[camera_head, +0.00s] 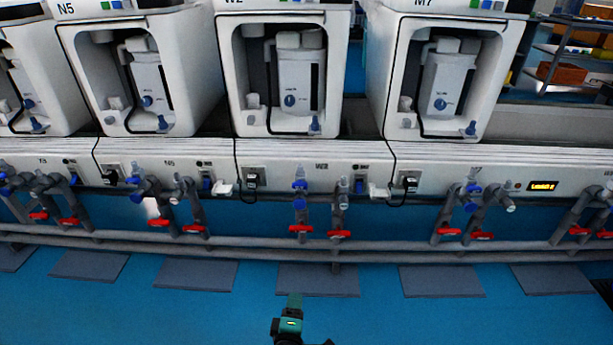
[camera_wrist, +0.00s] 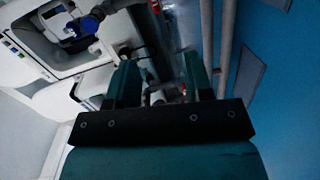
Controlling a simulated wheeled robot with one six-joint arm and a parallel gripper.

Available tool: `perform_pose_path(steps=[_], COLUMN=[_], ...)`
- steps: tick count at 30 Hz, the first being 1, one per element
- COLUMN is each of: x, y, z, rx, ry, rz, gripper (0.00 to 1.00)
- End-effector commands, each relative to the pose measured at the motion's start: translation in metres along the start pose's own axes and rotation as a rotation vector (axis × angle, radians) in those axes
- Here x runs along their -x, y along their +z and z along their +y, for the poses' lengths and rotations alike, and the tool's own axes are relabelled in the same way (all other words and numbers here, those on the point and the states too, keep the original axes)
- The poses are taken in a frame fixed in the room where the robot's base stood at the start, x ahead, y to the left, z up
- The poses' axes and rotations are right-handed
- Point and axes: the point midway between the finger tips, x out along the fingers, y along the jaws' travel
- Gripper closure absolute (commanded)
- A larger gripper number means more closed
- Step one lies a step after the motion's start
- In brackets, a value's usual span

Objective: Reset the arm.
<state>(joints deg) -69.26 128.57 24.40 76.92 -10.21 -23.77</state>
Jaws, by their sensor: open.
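My gripper (camera_wrist: 160,82) shows in the wrist view with its two green fingers apart and nothing between them. In the head view the end of my arm, with my gripper (camera_head: 294,302), is at the bottom middle, above the blue floor and in front of the pipes. It looks clear of the machines and valves, though its exact distance from them is hard to tell.
White machines, one being the middle unit (camera_head: 285,70), stand in a row on a white bench (camera_head: 310,166). Below run grey pipes (camera_head: 260,242) with red-handled valves (camera_head: 301,229). Grey mats (camera_head: 318,280) lie on the blue floor (camera_head: 150,315). A shelf (camera_head: 565,60) stands at the back right.

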Motion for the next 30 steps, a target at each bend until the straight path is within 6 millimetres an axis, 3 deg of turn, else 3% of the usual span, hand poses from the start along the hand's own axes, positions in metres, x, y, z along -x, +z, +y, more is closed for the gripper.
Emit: perform_pose_path(steps=[7, 11, 15, 21, 26, 30], x=[-0.033, -0.055, -0.083, -0.101, -0.089, -0.058], y=[-0.032, -0.050, -0.065, -0.058, -0.032, 0.001], z=[0.028, 0.057, 0.109, 0.201, 0.281, 0.347], rx=[-0.097, -0.173, -0.288, -0.453, -0.574, -0.667], ry=[-0.131, -0.231, -0.384, -0.613, -0.790, -0.937], rz=[-0.077, -0.133, -0.215, -0.323, -0.387, -0.427], gripper=[0.53, 0.53, 0.53, 0.53, 0.53, 0.53])
